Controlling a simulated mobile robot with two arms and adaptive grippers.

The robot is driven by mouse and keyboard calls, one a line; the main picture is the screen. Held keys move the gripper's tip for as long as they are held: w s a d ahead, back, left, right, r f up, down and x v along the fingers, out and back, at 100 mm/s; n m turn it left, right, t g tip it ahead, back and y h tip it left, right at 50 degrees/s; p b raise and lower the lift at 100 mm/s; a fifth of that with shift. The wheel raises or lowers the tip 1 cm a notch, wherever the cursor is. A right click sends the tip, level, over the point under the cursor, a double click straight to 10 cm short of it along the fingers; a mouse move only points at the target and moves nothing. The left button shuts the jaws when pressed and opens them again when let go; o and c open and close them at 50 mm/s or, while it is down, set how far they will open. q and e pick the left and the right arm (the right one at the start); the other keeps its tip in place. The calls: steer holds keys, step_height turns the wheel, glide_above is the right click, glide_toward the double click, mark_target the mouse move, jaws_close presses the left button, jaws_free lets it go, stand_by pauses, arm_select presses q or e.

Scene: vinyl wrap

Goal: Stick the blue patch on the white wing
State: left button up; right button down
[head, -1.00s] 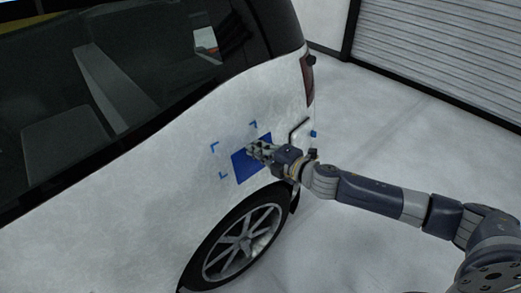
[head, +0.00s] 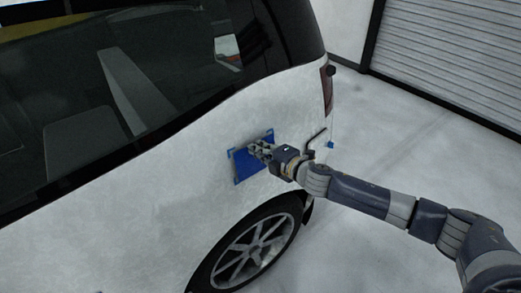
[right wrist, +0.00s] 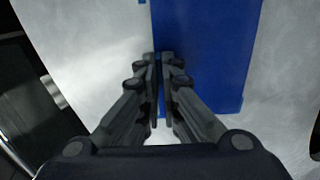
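The blue patch (head: 247,166) lies over the white wing (head: 190,170), above the rear wheel. Its corners sit close to the blue corner marks on the wing. My right gripper (head: 258,148) is at the patch's upper right part, with its fingers together. In the right wrist view the shut fingers (right wrist: 162,58) meet at one side of the patch (right wrist: 215,50). The fingers hide part of the patch, and I cannot tell whether its whole face touches the wing. My left gripper is out of view.
The rear wheel (head: 254,250) is below the patch. The tail lamp (head: 327,88) and a small blue item (head: 331,145) are to the right of my gripper. Dark windows (head: 110,85) run above the wing. Open floor (head: 400,120) reaches to a roller door (head: 455,55).

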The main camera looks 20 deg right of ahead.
steer(key=shift+w+a, duration=0.2)
steer(key=shift+w, duration=0.3)
stand_by(1.8)
steer(key=c, duration=1.7)
jaws_free()
steer(key=shift+w+f, duration=0.1)
